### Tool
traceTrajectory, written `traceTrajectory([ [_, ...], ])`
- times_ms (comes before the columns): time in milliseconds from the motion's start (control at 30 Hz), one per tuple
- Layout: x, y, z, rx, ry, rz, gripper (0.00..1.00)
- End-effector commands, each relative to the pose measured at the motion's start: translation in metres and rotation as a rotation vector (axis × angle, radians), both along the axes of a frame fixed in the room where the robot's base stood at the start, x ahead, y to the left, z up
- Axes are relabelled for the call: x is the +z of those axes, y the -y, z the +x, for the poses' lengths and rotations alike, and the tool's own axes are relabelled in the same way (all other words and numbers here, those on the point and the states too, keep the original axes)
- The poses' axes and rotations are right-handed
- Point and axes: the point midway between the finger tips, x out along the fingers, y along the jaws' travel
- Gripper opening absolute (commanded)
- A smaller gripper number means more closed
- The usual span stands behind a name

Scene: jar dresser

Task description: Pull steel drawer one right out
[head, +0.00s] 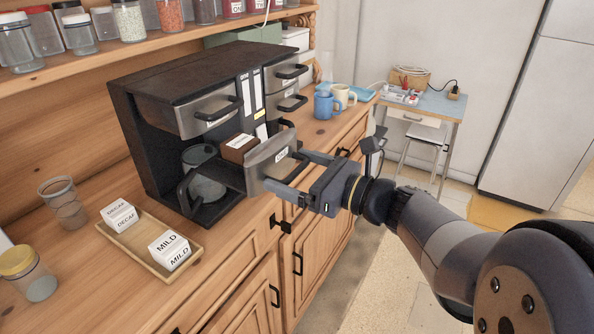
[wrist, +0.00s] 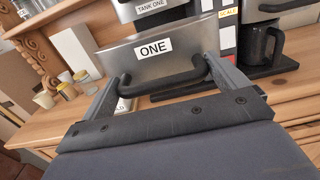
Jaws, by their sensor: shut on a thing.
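Steel drawer one (head: 272,158) has a brushed steel front and stands well out from the black machine (head: 165,90), level. Its front carries the label ONE, which is clear in the wrist view (wrist: 112,57). A brown block with a white label (head: 238,149) shows behind the front, in the drawer. My gripper (head: 292,169) is in front of the drawer, shut on its black handle. In the wrist view my two fingers (wrist: 165,82) stand at the two ends of the handle (wrist: 165,87). The drawer's inner end is hidden.
The upper steel drawer, TANK ONE (head: 205,113), is closed above a glass jug (head: 204,180). A wooden tray (head: 150,262) with DECAF and MILD boxes lies at left. Blue and cream mugs (head: 326,105) stand behind at right. Floor in front of the cabinet is clear.

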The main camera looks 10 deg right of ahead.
Motion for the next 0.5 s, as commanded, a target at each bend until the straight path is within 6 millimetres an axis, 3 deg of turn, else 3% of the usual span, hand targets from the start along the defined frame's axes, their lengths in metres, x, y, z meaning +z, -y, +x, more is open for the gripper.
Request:
traceTrajectory([
  [200,0.0004,0.0002,0.0002,-0.001,0.0,0.0,0.53],
  [233,0.0004,0.0002,0.0002,-0.001,0.0,0.0,0.95],
  [300,0.0004,0.0002,0.0002,-0.001,0.0,0.0,1.0],
  [500,0.0002,0.0003,0.0,-0.001,0.0,0.0,1.0],
])
